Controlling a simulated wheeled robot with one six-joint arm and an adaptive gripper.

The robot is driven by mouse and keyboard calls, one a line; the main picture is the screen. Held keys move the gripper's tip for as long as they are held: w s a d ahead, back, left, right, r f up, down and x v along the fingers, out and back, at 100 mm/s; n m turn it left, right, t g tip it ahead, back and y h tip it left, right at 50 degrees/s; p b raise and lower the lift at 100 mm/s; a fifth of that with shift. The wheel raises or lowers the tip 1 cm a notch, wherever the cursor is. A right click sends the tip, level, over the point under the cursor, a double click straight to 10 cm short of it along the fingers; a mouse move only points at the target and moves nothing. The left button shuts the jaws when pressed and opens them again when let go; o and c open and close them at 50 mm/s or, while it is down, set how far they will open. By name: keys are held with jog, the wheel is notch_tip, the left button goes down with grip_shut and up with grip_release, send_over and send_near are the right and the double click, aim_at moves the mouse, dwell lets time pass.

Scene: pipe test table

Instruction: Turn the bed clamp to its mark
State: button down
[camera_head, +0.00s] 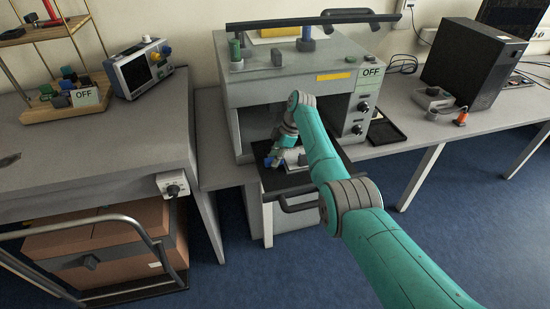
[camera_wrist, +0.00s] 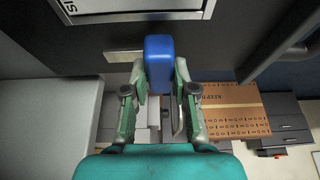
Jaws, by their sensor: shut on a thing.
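The bed clamp shows as a blue rounded handle (camera_wrist: 158,60) in the wrist view, between the fingers. My gripper (camera_wrist: 161,82) is shut on it, one green finger at each side. In the head view, my gripper (camera_head: 277,153) is low at the front opening of the grey machine (camera_head: 290,75), above the black pulled-out bed (camera_head: 270,181). My own arm covers part of the bed there. The clamp's mark cannot be made out in either view.
A bar handle (camera_head: 300,204) sticks out at the bed's front. A pale block (camera_head: 296,159) lies on the bed beside my gripper. The machine's knob panel (camera_head: 357,115) stands to the right.

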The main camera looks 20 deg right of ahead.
jog(key=c, duration=0.9)
grip_release()
jog(key=shift+r, duration=0.1)
jog(key=v, duration=1.1)
jog(key=shift+d+r, duration=0.25)
jog(key=shift+r, duration=0.1)
